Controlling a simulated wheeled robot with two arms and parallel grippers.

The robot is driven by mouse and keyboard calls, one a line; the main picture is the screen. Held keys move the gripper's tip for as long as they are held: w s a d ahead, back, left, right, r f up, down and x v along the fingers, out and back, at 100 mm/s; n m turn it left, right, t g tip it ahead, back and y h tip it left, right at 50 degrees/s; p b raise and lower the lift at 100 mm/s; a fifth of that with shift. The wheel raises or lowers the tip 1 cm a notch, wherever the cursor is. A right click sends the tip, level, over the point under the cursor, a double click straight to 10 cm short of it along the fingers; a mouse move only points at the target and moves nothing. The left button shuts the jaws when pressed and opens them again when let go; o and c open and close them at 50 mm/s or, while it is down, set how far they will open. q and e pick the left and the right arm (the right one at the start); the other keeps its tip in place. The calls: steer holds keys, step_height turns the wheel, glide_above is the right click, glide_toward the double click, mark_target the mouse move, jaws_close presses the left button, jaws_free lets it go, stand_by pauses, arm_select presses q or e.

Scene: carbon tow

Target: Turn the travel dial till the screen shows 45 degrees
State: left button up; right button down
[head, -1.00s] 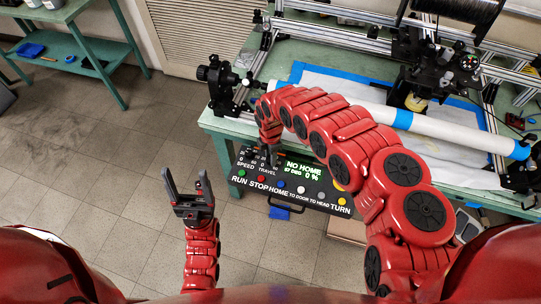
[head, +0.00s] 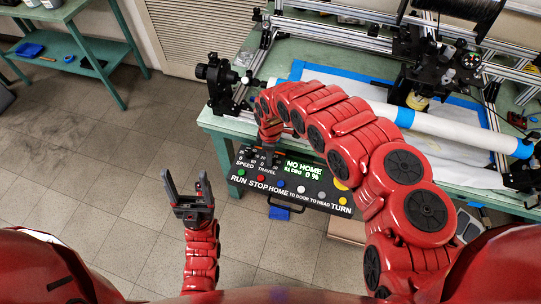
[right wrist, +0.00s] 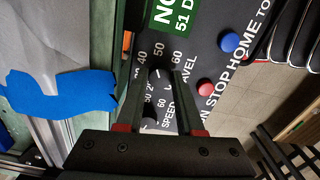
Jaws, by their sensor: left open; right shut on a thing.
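The black control panel (head: 315,199) hangs at the front edge of the green bench, with SPEED and TRAVEL dials at its left end. Its screen (head: 302,170) reads NO HOME and 0 %; in the right wrist view the screen (right wrist: 183,12) shows 51 D, cut off at the frame edge. My right gripper (head: 271,151) is shut on the travel dial, mostly hidden by the fingers; in the right wrist view the fingertips (right wrist: 161,76) close around the dark knob by the TRAVEL scale. My left gripper (head: 187,182) is open and empty, left of the panel.
Red (right wrist: 204,87) and blue (right wrist: 229,43) buttons sit close to my right fingers. A white tube (head: 440,128) with blue tape lies on the winding machine above the bench (head: 222,122). Open tiled floor surrounds my left gripper.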

steer(key=shift+m, duration=1.2)
steer(key=c, duration=0.5)
jaws_free()
steer(key=shift+c, duration=0.2)
steer(key=shift+r, duration=0.1)
step_height(320, 180, up, 17)
steer(key=p, duration=0.6)
steer(key=shift+p, duration=0.4)
steer(key=shift+s, duration=0.1)
